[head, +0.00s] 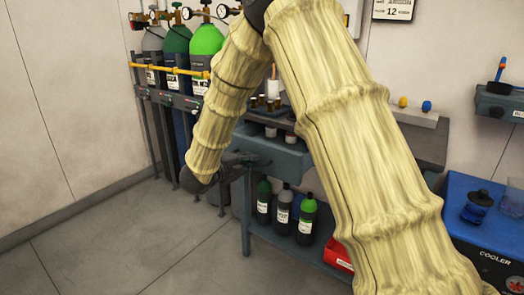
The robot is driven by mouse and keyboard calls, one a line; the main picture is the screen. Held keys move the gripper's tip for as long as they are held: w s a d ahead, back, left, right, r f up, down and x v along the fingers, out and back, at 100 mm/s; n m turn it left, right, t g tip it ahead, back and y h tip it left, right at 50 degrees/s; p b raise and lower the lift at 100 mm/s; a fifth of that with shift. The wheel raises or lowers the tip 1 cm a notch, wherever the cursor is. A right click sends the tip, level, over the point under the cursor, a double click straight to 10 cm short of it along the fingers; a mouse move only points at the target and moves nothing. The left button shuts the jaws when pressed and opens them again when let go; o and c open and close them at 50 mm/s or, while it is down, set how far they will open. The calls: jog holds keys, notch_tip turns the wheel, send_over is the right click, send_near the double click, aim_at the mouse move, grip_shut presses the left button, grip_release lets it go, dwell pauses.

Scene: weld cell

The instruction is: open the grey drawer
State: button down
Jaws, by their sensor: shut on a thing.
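The grey drawer (290,163) is a blue-grey box under the top of the workbench in the head view. It stands out from the bench, and its inside partly shows, with small white-sided pots (271,131) in it. My gripper (250,159) is dark and small in this view, at the drawer's front. It is shut on the drawer's handle, which is mostly hidden by the fingers. My sleeved forearm comes down to it from the upper middle, and my upper arm hides the right part of the bench below the top.
Gas cylinders (207,41) stand in a rack at the left wall. Several bottles (306,222) and a red box (338,257) are on the bench's lower shelf. A blue cooler (490,248) is at the right. The floor at the lower left is clear.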

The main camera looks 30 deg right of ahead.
jog(key=f+v, duration=0.2)
jog(key=v, duration=0.9)
jog(key=shift+s+a+f+p, duration=0.2)
jog(key=shift+a+p, duration=0.15)
jog(key=shift+p, duration=0.1)
jog(key=c, duration=1.5)
grip_release()
jog(key=v, duration=1.2)
